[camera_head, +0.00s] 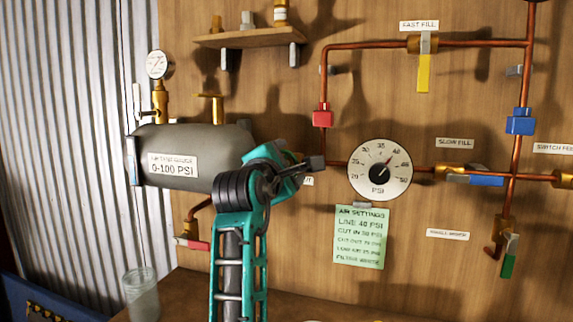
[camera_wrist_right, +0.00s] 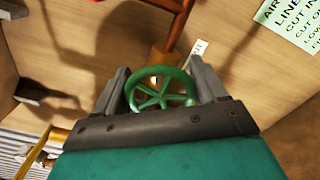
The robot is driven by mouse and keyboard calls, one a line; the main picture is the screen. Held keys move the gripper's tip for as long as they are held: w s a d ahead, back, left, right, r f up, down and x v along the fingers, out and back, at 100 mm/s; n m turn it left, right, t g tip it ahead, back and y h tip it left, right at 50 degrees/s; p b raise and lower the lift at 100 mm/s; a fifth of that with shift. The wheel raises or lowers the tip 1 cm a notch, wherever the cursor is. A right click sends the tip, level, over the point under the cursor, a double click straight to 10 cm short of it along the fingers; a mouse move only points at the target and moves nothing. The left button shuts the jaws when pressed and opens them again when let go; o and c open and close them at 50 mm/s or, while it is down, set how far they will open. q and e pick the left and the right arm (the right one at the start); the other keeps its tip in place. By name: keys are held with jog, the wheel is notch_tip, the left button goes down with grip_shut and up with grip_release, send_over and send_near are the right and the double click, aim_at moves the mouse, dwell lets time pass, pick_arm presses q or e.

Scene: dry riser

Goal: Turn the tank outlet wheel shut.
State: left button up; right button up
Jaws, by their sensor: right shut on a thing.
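The tank outlet wheel (camera_wrist_right: 160,71) is a green spoked handwheel on a brass-coloured stem, seen in the right wrist view. My right gripper (camera_wrist_right: 160,86) has one grey finger on each side of it and is shut on its rim. In the head view my right gripper (camera_head: 311,163) is in front of the board, just right of the grey tank (camera_head: 215,140), and the wheel is hidden behind it. A label partly showing beside the gripper is mostly covered. My left gripper is not in view.
Copper pipes (camera_head: 470,43) with a red fitting (camera_head: 322,115) and a blue fitting (camera_head: 520,121) run over the wooden board. A dial gauge (camera_head: 380,170) and a green note (camera_head: 361,237) are right of my gripper. A glass jar (camera_head: 142,295) stands lower left.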

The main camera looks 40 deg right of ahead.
jog(key=c, duration=0.3)
jog(key=shift+c, duration=0.2)
jog(key=shift+r+m+p, duration=0.1)
jog(key=shift+m+p, duration=0.85)
jog(key=shift+m, duration=0.15)
jog(key=shift+m+p, duration=0.55)
jog(key=shift+m, duration=0.55)
jog(key=shift+m+p, duration=0.3)
jog(key=shift+m, duration=0.9)
jog(key=shift+f, duration=0.2)
jog(key=o, duration=1)
jog(key=shift+c, duration=0.2)
